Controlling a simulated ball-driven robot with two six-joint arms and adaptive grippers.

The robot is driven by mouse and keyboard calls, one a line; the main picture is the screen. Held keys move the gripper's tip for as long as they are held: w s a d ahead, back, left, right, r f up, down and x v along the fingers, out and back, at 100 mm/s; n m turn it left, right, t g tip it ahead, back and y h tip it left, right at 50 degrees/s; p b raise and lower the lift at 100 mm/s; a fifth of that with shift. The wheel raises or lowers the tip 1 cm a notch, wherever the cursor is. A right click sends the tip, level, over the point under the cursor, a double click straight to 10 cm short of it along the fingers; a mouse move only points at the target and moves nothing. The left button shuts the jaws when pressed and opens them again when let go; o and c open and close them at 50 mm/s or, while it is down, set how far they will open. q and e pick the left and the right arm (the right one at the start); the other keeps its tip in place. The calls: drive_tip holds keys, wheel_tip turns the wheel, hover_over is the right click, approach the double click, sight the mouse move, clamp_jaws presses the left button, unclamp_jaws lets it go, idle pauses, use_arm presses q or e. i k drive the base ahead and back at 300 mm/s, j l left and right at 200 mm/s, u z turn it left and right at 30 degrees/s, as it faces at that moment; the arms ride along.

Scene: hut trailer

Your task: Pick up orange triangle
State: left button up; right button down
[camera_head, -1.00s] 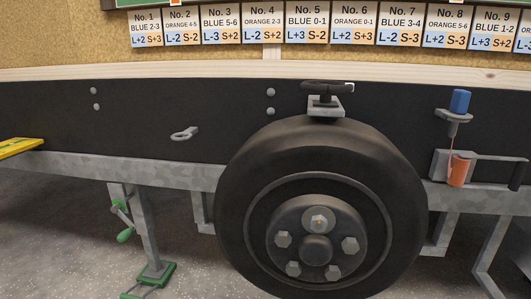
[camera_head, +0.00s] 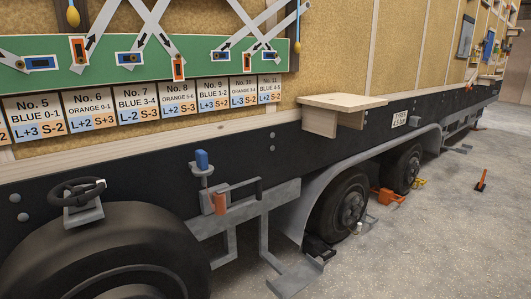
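No shape that I can clearly make out as an orange triangle shows in the head view. A small low orange object (camera_head: 387,196) lies on the floor beside the rear wheel, too small to tell its shape. A thin orange upright piece (camera_head: 482,180) stands on the floor at the far right. An orange cylinder (camera_head: 219,203) is on the trailer's side bracket, below a blue cylinder (camera_head: 202,159). Neither of my grippers is in view.
The trailer side runs from left to far right, with a large near wheel (camera_head: 105,255) and further wheels (camera_head: 345,208). A wooden shelf (camera_head: 340,102) and a metal step (camera_head: 296,277) stick out.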

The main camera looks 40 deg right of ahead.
sight(483, 177)
drive_tip(key=z, duration=2.9)
